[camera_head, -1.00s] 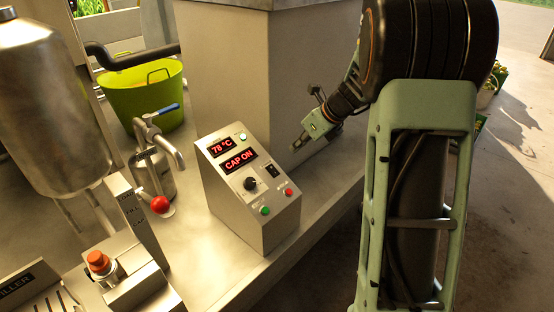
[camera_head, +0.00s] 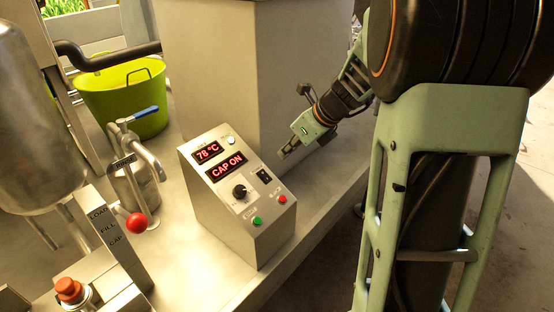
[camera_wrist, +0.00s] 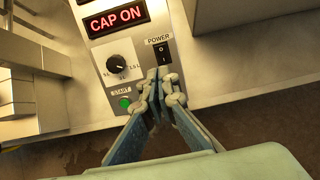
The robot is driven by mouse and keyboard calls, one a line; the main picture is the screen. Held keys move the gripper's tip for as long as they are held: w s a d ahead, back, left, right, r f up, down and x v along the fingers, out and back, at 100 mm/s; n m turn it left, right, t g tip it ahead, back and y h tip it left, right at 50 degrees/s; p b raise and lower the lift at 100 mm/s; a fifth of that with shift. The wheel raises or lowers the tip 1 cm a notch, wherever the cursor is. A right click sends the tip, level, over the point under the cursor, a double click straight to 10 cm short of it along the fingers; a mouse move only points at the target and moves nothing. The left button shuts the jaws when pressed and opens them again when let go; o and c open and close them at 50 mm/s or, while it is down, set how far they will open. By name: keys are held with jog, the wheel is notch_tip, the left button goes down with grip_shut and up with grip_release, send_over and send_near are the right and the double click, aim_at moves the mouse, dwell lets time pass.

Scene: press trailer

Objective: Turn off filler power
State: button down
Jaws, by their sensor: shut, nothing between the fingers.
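The filler control box (camera_head: 238,205) is a grey metal console with a sloped face on the steel counter. Its red displays read 78 °C and CAP ON. The black power rocker switch (camera_head: 264,176) sits right of the black dial (camera_head: 240,191); the wrist view shows the switch (camera_wrist: 162,53) under the label POWER, marked at its top and bottom. My gripper (camera_head: 284,154) is shut and empty, up and right of the box in the head view. In the wrist view its fingertips (camera_wrist: 158,76) are just below the switch; whether they touch the panel I cannot tell.
A green START button (camera_head: 257,221) and a red button (camera_head: 282,199) sit low on the panel. A red-knobbed lever (camera_head: 136,223) and a blue-handled tap (camera_head: 137,116) stand to the left. A large grey block (camera_head: 215,70) rises behind, near my gripper. A green tub (camera_head: 110,100) is at the back left.

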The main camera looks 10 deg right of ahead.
aim_at(262, 173)
jog(key=x, duration=1.3)
jog(key=shift+b, duration=0.4)
jog(key=shift+w+f, duration=0.15)
jog(key=p, duration=0.3)
jog(key=shift+w+a+r+p, duration=0.15)
jog(key=shift+a+r+p, duration=0.1)
jog(key=shift+p, duration=0.05)
jog(key=shift+f, duration=0.4)
jog(key=shift+b, duration=0.3)
